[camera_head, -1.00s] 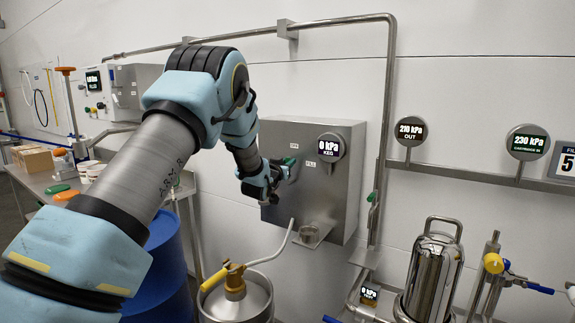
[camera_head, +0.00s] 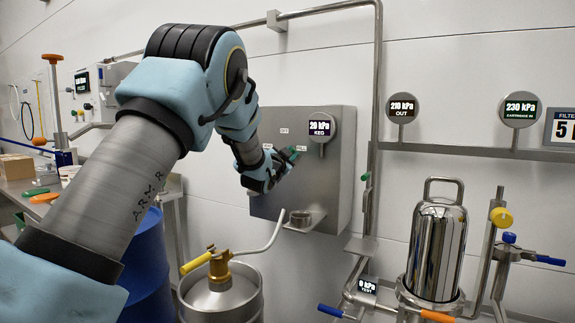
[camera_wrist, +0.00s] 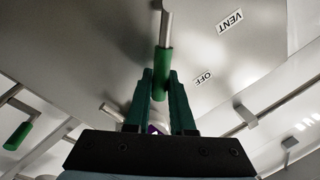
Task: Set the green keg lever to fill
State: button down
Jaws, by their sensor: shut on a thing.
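The green keg lever (camera_wrist: 164,62) shows in the wrist view as a green grip on a metal stem. My gripper (camera_wrist: 161,84) is shut on it, a finger on each side of the grip. In the head view the green lever (camera_head: 292,153) lies at my gripper (camera_head: 279,167), in front of the steel keg panel (camera_head: 338,185), and points right towards the FILL label (camera_head: 301,148). The OFF label (camera_head: 284,130) is above. The wrist view also shows the VENT label (camera_wrist: 230,21). The lever's pivot is partly hidden. The KEG gauge (camera_head: 321,127) reads about 20 kPa.
Below the panel stands a steel keg (camera_head: 221,300) with a yellow-handled coupler (camera_head: 197,262). A blue drum (camera_head: 143,265) is left of it. A steel filter housing (camera_head: 436,245) and valve pipes stand at right. Another green handle (camera_wrist: 18,135) shows in the wrist view.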

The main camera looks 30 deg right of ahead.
jog(key=shift+s+d+f+m+b, duration=0.1)
jog(key=shift+s+f+m+b, duration=0.1)
jog(key=shift+f+m+b, duration=0.3)
jog(key=shift+r, duration=0.2)
jog(key=c, duration=0.8)
grip_release()
jog(key=shift+o, duration=0.2)
jog(key=b+v, duration=0.1)
jog(key=v, duration=1)
jog(key=shift+b, duration=0.4)
jog(key=shift+w+f, duration=0.1)
jog(key=shift+w, duration=0.05)
